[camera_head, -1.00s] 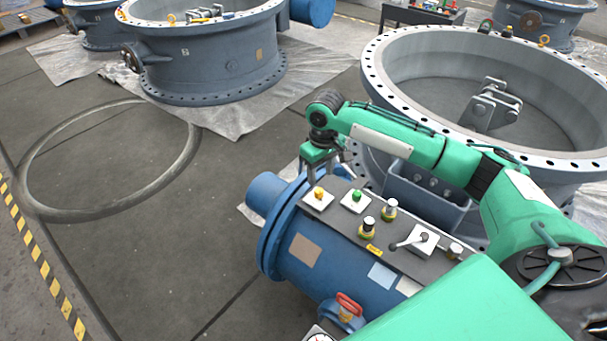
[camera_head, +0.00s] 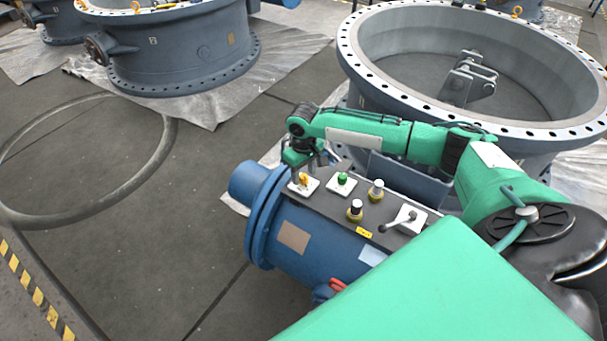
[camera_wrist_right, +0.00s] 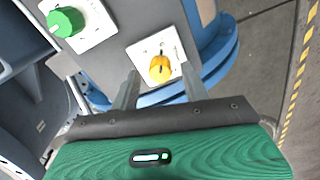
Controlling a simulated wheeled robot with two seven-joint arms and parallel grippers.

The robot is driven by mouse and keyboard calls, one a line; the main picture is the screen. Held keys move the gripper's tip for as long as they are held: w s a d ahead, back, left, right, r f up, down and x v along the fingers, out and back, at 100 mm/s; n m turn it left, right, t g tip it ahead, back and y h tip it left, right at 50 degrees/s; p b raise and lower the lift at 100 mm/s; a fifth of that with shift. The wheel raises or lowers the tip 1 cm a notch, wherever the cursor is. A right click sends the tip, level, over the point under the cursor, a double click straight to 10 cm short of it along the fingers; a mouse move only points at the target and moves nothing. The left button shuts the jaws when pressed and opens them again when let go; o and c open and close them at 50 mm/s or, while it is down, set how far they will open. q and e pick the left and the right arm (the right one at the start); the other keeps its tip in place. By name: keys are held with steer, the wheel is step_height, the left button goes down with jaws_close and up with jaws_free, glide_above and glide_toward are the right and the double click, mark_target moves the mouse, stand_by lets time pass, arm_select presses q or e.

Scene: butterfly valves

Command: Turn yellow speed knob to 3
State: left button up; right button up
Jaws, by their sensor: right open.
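The yellow speed knob (camera_head: 304,178) sits on a white square plate near the left end of the grey panel on the blue cylinder. In the right wrist view the yellow knob (camera_wrist_right: 160,68) stands on its white plate, ahead of and between the two finger lines. My right gripper (camera_head: 310,163) is just behind and above the knob in the head view. My left gripper is out of view. The scale markings are too small to read.
A green knob (camera_head: 342,178) on its own white plate is right of the yellow one; it also shows in the wrist view (camera_wrist_right: 65,22). A large grey valve ring (camera_head: 350,60) stands behind.

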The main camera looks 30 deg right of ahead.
steer(key=shift+f, duration=0.5)
steer(key=c, duration=1)
steer(key=shift+r, duration=0.1)
